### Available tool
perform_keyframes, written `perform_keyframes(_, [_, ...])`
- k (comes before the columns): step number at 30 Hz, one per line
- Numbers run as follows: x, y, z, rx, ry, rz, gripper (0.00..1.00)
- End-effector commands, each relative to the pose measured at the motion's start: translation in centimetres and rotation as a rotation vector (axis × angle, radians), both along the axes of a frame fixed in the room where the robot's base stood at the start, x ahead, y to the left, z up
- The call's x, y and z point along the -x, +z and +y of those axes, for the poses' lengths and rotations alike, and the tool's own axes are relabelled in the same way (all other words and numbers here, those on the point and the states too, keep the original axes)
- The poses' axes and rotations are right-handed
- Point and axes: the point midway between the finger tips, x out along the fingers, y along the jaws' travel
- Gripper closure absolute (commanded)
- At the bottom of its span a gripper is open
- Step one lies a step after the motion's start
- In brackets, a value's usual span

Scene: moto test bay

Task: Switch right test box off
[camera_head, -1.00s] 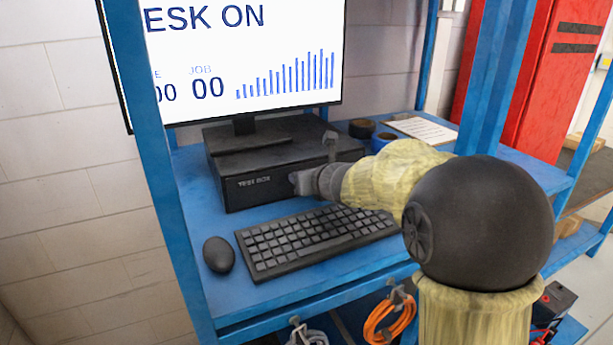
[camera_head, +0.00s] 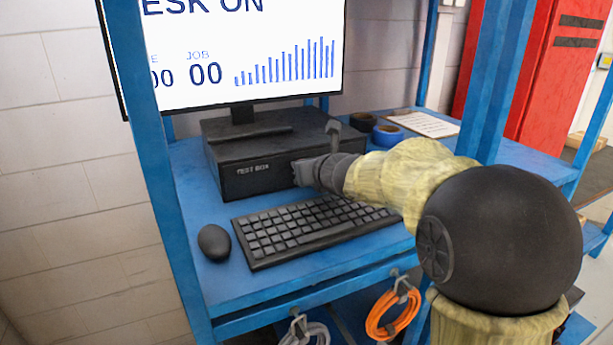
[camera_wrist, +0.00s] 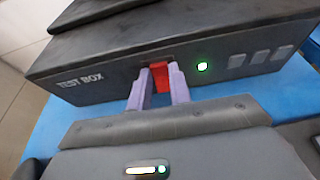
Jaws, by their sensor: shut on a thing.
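The black test box (camera_head: 240,182) sits on the blue desk under the monitor, its front lettered TEST BOX. In the wrist view the test box (camera_wrist: 110,62) shows a red switch (camera_wrist: 160,76) in a recess on its front, with a lit green lamp (camera_wrist: 202,66) to the right of it. My gripper (camera_head: 300,172) is at the box's front. In the wrist view its two pale purple fingers (camera_wrist: 161,84) stand on either side of the red switch, shut on it. The fingers partly hide the recess, and the switch's exact position is hard to tell.
A keyboard (camera_head: 310,228) and a mouse (camera_head: 214,242) lie on the desk in front of the box. The monitor (camera_head: 250,60) reads ESK ON, cut at the top. Blue shelf posts (camera_head: 160,150) frame the desk. Tape rolls (camera_head: 388,134) lie behind my arm.

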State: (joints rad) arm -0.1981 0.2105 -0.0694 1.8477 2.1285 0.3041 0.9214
Motion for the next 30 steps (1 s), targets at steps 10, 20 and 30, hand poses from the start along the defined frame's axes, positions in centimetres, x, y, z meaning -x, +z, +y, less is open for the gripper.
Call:
perform_keyframes(10, [0.17,-0.93,-0.22,-0.026,-0.003,-0.059,1.0])
perform_keyframes(20, [0.27,-1.17,-0.28,-0.048,-0.002,-0.116,1.0])
perform_keyframes(30, [0.39,-0.73,-0.28,-0.058,-0.002,-0.138,1.0])
